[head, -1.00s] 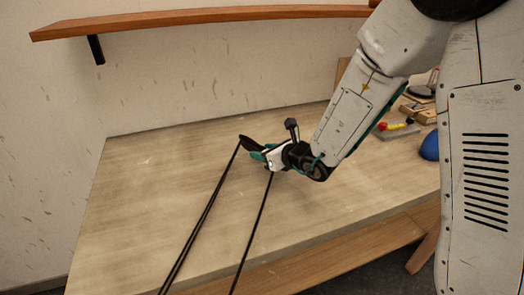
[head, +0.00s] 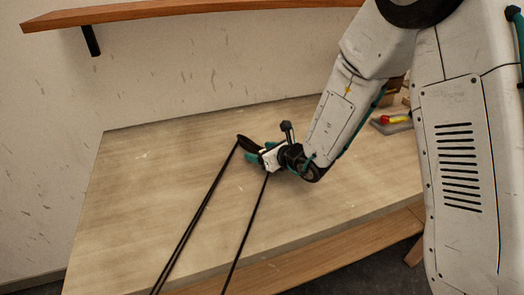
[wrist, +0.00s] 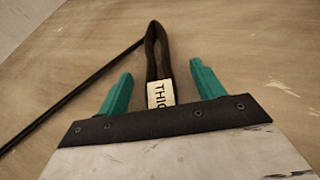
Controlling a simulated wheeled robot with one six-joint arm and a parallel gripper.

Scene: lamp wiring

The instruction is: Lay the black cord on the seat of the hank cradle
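The black cord (head: 200,212) is bunched into a dark loop just beyond my gripper (head: 258,155), over the pale worktop. Long thin strands run from there toward the front edge and out of the picture. In the wrist view the cord's loop (wrist: 157,52) stands between the two green fingers of my gripper (wrist: 162,70), with a pale label lettered "THIC" near the palm. A gap shows between the loop and each finger, so the fingers look open around it. The loop's lower end is hidden behind the palm. I cannot make out the hank cradle in either view.
The wooden worktop (head: 135,215) is clear to the left of the cord. A grey item with red and yellow parts (head: 390,122) lies at the right, partly hidden by my arm. A wooden shelf (head: 190,14) runs along the wall above.

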